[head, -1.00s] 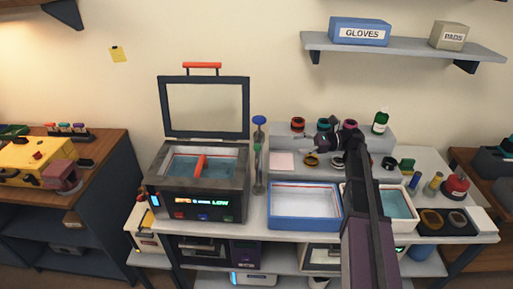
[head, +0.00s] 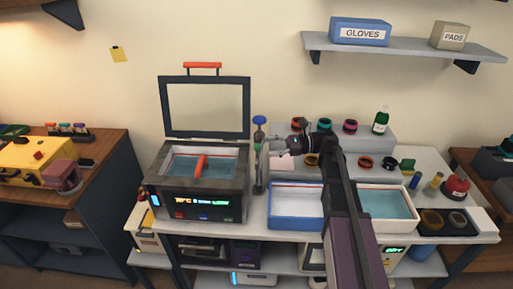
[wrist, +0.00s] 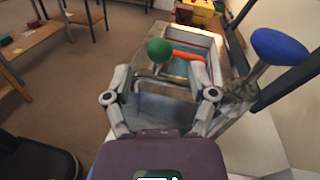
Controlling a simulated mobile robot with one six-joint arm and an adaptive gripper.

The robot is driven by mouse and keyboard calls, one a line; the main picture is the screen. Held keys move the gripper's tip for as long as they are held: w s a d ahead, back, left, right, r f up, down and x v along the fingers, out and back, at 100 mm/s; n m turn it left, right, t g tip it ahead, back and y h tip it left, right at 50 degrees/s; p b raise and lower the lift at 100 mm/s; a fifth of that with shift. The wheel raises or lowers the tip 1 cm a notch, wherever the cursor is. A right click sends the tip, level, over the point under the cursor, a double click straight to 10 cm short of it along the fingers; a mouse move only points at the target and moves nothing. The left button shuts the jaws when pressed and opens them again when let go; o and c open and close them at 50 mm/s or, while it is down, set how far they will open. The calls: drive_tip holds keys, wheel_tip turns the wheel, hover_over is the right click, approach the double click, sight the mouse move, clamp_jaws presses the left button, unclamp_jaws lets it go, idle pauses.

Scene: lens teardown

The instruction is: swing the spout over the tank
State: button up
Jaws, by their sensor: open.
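The tank (head: 152,185) is a grey box with an open lid and blue liquid inside, left of centre in the head view. An upright post (head: 259,170) with a blue knob (head: 259,120) stands at its right side; I take it to carry the spout, but the spout's direction is unclear. In the wrist view the blue knob (wrist: 280,50) is at the right, and a green ball (wrist: 160,52) shows just beyond and between my fingers. My gripper (head: 268,150) is open beside the post; it also shows in the wrist view (wrist: 163,85). Contact cannot be told.
The raised lid (head: 247,110) stands behind the tank. A blue-rimmed tray (head: 295,222) and a white tray (head: 400,225) lie to the right. A stepped grey stand (head: 375,145) holds several rings and a green bottle (head: 381,122).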

sight(258, 147)
drive_tip(key=shift+s+a, duration=0.2)
drive_tip(key=shift+a, duration=0.9)
drive_tip(key=shift+s+a, duration=0.15)
drive_tip(key=shift+a, duration=0.9)
clamp_jaws()
drive_tip(key=shift+a, duration=0.35)
drive_tip(key=shift+d, duration=0.45)
drive_tip(key=shift+a, duration=0.1)
